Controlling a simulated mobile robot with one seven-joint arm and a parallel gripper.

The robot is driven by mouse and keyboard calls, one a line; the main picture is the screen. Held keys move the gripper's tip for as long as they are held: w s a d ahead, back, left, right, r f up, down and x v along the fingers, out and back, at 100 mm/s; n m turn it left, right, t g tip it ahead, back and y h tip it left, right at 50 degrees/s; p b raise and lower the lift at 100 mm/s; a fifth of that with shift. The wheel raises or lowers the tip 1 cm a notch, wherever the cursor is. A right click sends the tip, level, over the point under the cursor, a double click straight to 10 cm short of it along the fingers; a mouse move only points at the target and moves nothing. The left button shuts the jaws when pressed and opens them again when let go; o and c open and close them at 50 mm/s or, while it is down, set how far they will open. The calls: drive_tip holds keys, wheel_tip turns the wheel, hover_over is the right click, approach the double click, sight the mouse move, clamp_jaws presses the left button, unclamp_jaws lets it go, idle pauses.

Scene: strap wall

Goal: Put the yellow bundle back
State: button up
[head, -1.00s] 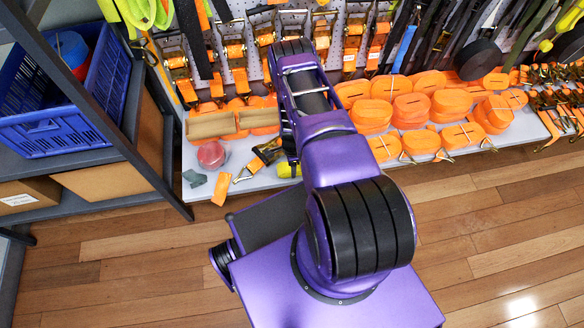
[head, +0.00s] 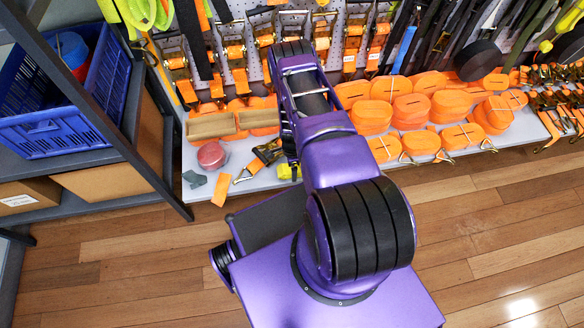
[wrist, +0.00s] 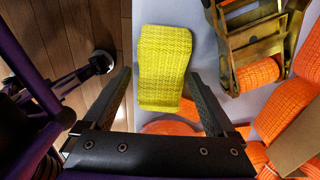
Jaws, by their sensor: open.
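The yellow bundle (wrist: 165,68) is a folded, woven yellow strap lying on the pale shelf near its front edge. In the wrist view it lies between and beyond the fingertips of my gripper (wrist: 160,78). My gripper is open, with a finger on each side of the bundle and a gap on both sides. The bundle's near end is close to an orange strap piece. In the head view only a small part of the yellow bundle (head: 286,172) shows beside my arm, which hides the rest and the gripper.
A metal ratchet with orange strap (wrist: 258,45) lies right of the bundle. Stacked orange bundles (head: 370,115) fill the shelf to the right. A wooden tray (head: 210,126), a red round item (head: 211,155) and an orange piece (head: 221,190) lie left. Wooden floor is clear in front.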

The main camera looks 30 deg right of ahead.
wheel_tip(320, 180, up, 12)
drive_tip(key=p, duration=0.2)
drive_tip(key=shift+f, duration=0.15)
idle(0.4)
